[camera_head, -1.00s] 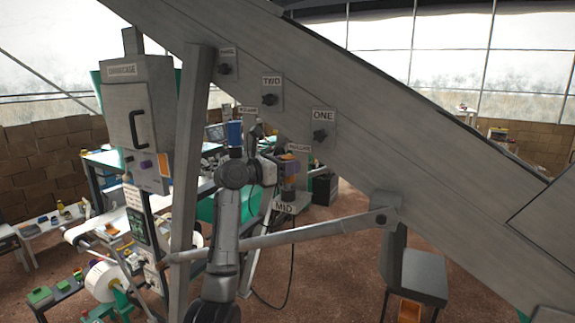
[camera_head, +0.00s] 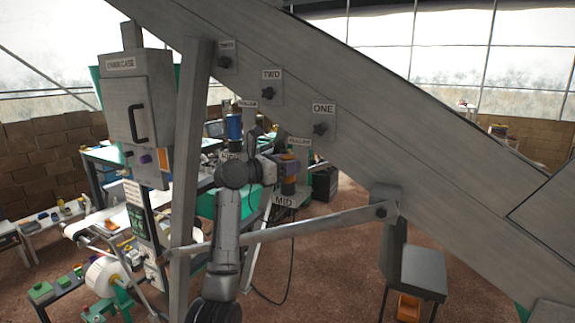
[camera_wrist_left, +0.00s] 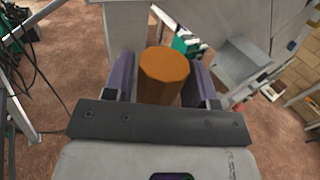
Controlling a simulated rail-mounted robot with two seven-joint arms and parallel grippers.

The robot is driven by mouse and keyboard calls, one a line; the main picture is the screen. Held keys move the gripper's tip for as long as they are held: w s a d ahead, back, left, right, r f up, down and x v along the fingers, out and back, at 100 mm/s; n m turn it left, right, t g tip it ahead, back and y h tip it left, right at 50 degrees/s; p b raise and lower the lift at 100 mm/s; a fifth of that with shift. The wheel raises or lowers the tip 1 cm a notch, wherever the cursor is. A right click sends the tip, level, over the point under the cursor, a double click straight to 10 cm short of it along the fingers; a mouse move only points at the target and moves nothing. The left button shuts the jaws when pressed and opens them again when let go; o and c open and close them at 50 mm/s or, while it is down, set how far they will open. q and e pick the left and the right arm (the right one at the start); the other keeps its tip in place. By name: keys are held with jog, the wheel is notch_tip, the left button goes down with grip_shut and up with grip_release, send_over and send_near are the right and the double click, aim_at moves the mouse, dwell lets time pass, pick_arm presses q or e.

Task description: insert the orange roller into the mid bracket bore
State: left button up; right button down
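The orange roller (camera_wrist_left: 163,78) stands between the two purple fingers of my left gripper (camera_wrist_left: 160,85) in the left wrist view, with its flat end facing the camera. The fingers appear to press on its sides. In the head view my left gripper (camera_head: 288,167) is under the sloping beam, and part of the roller (camera_head: 289,182) shows orange below the fingers. My right gripper is not in view.
The large grey sloping beam (camera_head: 400,140) with knobs labelled ONE and TWO runs above my gripper. A grey cabinet (camera_head: 138,110) is further left.

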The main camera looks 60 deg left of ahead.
pick_arm(q)
jog(key=o, duration=0.3)
jog(key=shift+o, duration=0.2)
jog(key=shift+s+b, duration=0.3)
jog(key=shift+s, duration=0.25)
jog(key=s+b, duration=0.4)
jog(key=s, duration=0.8)
jog(key=shift+s, duration=0.4)
jog(key=shift+s, duration=0.1)
